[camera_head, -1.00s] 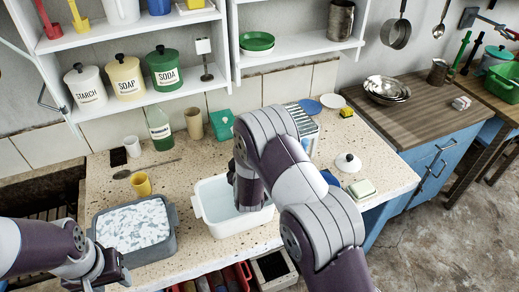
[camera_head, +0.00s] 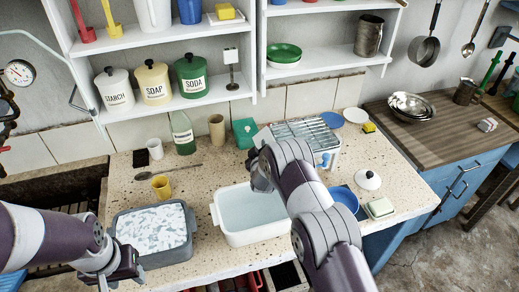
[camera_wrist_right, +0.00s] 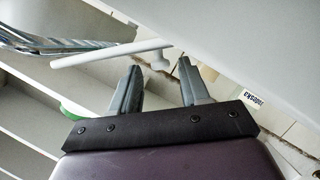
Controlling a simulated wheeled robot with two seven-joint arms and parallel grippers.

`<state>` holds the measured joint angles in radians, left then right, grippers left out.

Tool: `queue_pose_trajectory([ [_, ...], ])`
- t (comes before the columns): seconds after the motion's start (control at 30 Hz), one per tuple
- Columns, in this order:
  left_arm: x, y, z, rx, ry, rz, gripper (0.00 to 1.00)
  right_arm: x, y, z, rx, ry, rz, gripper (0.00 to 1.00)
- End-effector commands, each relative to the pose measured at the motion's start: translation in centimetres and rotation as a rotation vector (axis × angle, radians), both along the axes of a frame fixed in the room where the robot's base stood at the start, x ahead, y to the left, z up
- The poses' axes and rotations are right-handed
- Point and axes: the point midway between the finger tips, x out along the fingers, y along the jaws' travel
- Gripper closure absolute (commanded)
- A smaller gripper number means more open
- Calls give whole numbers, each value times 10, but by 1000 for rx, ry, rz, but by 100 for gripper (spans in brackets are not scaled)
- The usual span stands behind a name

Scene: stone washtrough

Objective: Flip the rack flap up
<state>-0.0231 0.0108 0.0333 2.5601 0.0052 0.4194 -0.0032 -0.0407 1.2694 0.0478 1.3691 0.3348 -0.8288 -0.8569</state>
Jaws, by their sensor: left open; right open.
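The wire rack (camera_head: 305,132) stands on the stone counter behind the white basin, its slatted metal top showing. In the right wrist view, metal wires (camera_wrist_right: 35,38) and a pale rod (camera_wrist_right: 105,53) lie ahead of my right gripper (camera_wrist_right: 158,72). The rod's end is near the open, empty fingertips; I cannot tell if they touch. In the head view my right wrist hides the gripper's fingers and the rack's front left corner. I cannot clearly tell the flap from the rest of the rack. My left gripper (camera_head: 122,282) is open and empty, low at the left.
The white basin (camera_head: 225,235) of water and the grey tub (camera_head: 192,248) stand at the front. Shelves (camera_head: 180,108) overhang the counter's back.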

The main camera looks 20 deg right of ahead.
Motion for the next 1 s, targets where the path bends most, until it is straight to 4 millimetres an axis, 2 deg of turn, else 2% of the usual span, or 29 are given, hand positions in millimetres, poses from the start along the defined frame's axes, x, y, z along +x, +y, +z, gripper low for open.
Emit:
queue_pose_trajectory([
  [0.07, 0, 0, 0, 0, 0, 0, 52, 0, 0, 0, 0, 0, 0, 54],
  [0.2, 0, 0, 0, 0, 0, 0, 52, 0, 0, 0, 0, 0, 0, 100],
  [0.57, 0, 0, -3, 0, 0, 0, 52, 0, 0, 2, 33, 1, -1, 100],
  [1.0, 0, 0, -23, 0, 0, 0, 52, 0, -3, 20, 330, 8, -1, 100],
])
